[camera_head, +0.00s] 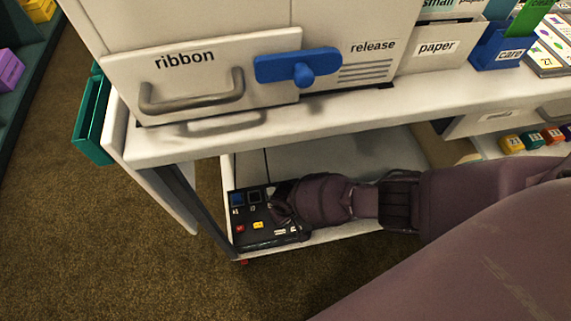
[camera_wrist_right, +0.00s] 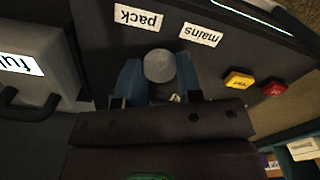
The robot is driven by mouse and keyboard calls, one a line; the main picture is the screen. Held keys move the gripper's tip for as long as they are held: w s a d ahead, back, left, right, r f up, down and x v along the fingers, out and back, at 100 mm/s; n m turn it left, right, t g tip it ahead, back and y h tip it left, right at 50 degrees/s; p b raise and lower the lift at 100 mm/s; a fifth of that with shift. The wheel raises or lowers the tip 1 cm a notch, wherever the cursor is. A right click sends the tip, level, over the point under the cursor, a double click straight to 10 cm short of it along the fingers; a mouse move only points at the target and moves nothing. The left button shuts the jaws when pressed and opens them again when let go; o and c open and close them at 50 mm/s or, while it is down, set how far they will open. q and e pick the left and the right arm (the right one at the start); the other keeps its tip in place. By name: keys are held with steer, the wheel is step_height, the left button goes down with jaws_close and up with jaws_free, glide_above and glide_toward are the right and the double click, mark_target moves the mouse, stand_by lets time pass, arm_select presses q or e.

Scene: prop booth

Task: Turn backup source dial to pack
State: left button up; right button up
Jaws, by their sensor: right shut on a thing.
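The black control panel (camera_head: 262,238) sits at the left end of the lower shelf in the head view. In the right wrist view it fills the upper part, with an upside-down "pack" label (camera_wrist_right: 138,17) and a "mains" label (camera_wrist_right: 201,34). A round grey dial knob (camera_wrist_right: 159,66) lies just below these labels in that view. My right gripper (camera_wrist_right: 159,75) is shut on the dial, a blue finger on each side. In the head view my right gripper (camera_head: 283,207) covers the dial. Which label the dial points to cannot be told. My left gripper is not in view.
A yellow button (camera_wrist_right: 238,79) and a red button (camera_wrist_right: 273,87) sit beside the dial. A grey block labelled "ful" (camera_wrist_right: 25,60), cut off, stands on the other side. The white counter (camera_head: 230,140) with a ribbon drawer (camera_head: 200,75) overhangs the shelf.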

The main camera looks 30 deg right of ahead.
steer(key=n, duration=0.6)
steer(key=shift+s+f+b, duration=0.15)
steer(key=shift+s+b, duration=0.05)
steer(key=shift+b, duration=0.15)
steer(key=n, duration=0.5)
steer(key=shift+b, duration=0.3)
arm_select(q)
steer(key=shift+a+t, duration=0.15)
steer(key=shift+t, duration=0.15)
arm_select(e)
steer(key=shift+d+n, duration=0.1)
steer(key=shift+n, duration=0.7)
steer(key=o, duration=0.9)
steer(key=shift+w, duration=0.1)
